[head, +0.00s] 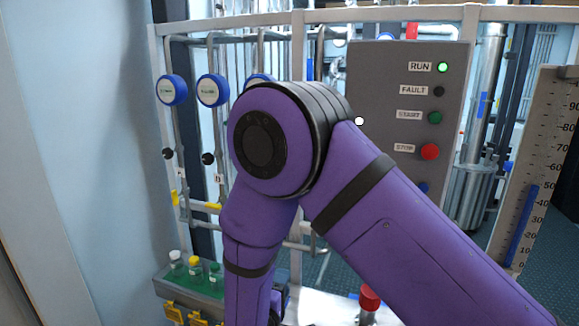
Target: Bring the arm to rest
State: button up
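My purple arm fills the middle of the head view. Its dark-ringed joint is raised in front of the rack, with one link running down to the bottom edge and the other to the lower right. My gripper is not in view. The lower link hides part of the rack and the tray behind it.
A grey control panel (361,75) has a lit green RUN lamp (442,67) and a red STOP button (430,152). Blue-rimmed gauges (212,90) hang at left. A green tray (206,284) with vials stands below.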

jog(key=s+d+r+m+g+h, duration=0.1)
jog(key=d+r+m+g+h, duration=0.4)
jog(key=d+r, duration=0.55)
jog(key=s+d+r+m+g+h, duration=0.15)
jog(key=d+r+m+g, duration=0.25)
jog(key=d+r+g, duration=0.65)
jog(key=s+d+r+m+t+y, duration=0.1)
jog(key=s+d+r+y, duration=0.2)
jog(key=s, duration=0.4)
jog(key=s+d+r+m+t+y, duration=0.1)
jog(key=s+d+r+m+y, duration=0.1)
jog(key=s, duration=0.5)
jog(key=s+d+r+m+t+y, duration=0.1)
jog(key=s+d+r+t+y, duration=0.1)
jog(key=s+d+y, duration=0.4)
jog(key=shift+s+d+r+m+y, duration=0.2)
jog(key=shift+s+r+m+y, duration=0.2)
jog(key=shift+r+y, duration=0.5)
